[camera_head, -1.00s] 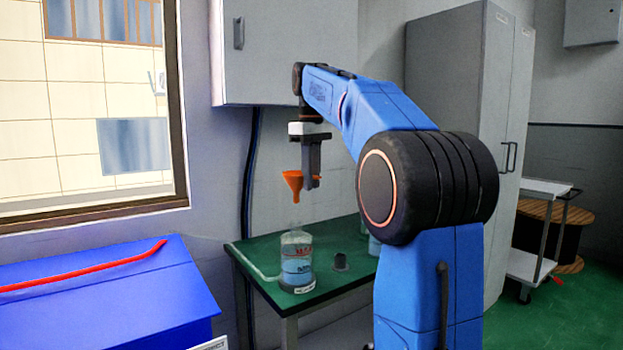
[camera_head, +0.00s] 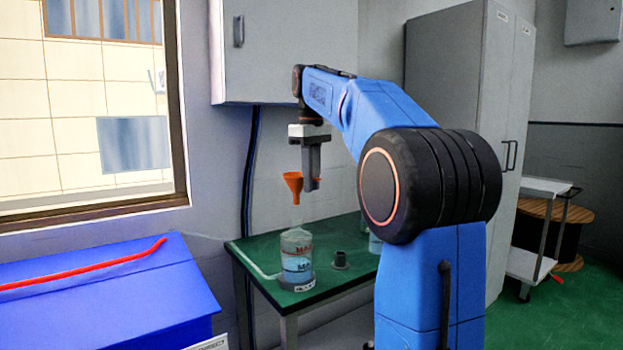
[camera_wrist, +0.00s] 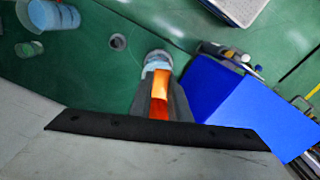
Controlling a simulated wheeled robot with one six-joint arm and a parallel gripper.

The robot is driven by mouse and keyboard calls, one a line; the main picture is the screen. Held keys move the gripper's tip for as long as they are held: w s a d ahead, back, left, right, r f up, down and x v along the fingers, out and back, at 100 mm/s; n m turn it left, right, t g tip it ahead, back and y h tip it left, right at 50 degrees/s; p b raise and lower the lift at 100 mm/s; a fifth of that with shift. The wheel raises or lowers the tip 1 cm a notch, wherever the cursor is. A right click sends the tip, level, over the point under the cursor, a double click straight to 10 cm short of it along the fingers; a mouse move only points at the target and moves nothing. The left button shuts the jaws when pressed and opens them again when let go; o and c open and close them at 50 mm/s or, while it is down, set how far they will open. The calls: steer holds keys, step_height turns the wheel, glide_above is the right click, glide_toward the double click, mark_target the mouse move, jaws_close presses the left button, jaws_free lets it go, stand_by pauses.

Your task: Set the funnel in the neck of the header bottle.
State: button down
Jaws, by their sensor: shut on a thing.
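An orange funnel (camera_head: 293,184) is held in my gripper (camera_head: 312,184), which is shut on it. In the wrist view the funnel (camera_wrist: 160,92) shows orange between my gripper's fingers (camera_wrist: 160,98). The header bottle (camera_head: 297,258), clear with blue liquid and a label, stands upright on the green table. The funnel hangs above the bottle, its spout pointing down; the spout's lower end and the pale bottle neck are close in the head view, and I cannot tell whether they touch. In the wrist view the bottle (camera_wrist: 157,57) is partly hidden behind the funnel and fingers.
A small dark grey cup-like piece (camera_head: 340,260) stands right of the bottle on the green table (camera_head: 262,254). Another container (camera_head: 375,243) is partly hidden behind my arm. A blue box (camera_head: 100,290) with a red bar is at the left. A grey wall cabinet (camera_head: 285,50) hangs above.

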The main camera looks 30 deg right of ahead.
step_height(320, 180, down, 9)
steer(key=shift+r, duration=0.15)
stand_by(3.8)
steer(key=c, duration=1.6)
jaws_free()
steer(key=shift+w, duration=0.1)
